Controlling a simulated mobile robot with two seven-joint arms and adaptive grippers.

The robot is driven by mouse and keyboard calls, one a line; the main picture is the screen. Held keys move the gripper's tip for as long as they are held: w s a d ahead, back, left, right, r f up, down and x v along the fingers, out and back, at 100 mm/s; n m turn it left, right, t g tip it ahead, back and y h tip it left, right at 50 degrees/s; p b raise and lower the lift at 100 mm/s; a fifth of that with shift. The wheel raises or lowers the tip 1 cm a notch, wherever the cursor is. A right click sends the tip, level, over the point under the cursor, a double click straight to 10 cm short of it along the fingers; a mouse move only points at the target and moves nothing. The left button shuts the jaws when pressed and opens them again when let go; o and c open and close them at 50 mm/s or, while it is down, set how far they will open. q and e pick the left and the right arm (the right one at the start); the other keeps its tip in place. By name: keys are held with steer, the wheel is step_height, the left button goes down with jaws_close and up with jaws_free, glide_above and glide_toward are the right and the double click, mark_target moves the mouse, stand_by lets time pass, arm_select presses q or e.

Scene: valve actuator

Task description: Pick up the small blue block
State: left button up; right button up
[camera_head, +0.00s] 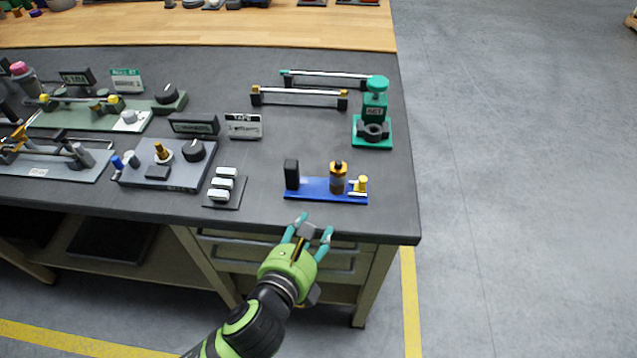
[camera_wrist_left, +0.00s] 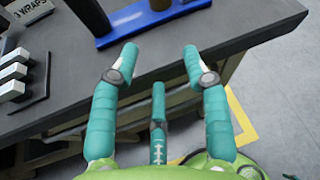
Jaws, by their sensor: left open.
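A flat blue block-like base (camera_head: 318,194) lies near the front edge of the table. It carries a black upright block (camera_head: 292,174), a brown bottle-like part (camera_head: 338,178) and a yellow-topped part (camera_head: 361,184). The blue base also shows at the top of the left wrist view (camera_wrist_left: 128,24), partly cut off. My left gripper (camera_head: 314,227) is open and empty, with teal fingers apart, just in front of the table edge and short of the base. Its fingers also show in the left wrist view (camera_wrist_left: 160,50). My right gripper is not in view.
A small rack with white pieces (camera_head: 222,187) sits left of the base. A green stand (camera_head: 373,130) stands behind it to the right. Grey fixtures (camera_head: 165,165) fill the left side. The dark tabletop (camera_head: 290,130) is clear behind the base.

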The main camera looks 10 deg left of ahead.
mark_target(287, 177)
arm_select(q)
steer(key=w+a+r+y, duration=0.1)
steer(key=w+a, duration=0.1)
steer(key=w+a+r+y, duration=0.1)
steer(key=w+a, duration=0.1)
steer(key=w+a+r+t+y, duration=0.1)
steer(key=w+a, duration=0.1)
steer(key=w, duration=0.1)
steer(key=shift+r+y, duration=0.1)
steer(key=shift+y, duration=0.2)
steer(key=x, duration=0.6)
steer(key=shift+w, duration=0.4)
steer(key=shift+s, duration=0.1)
jaws_close()
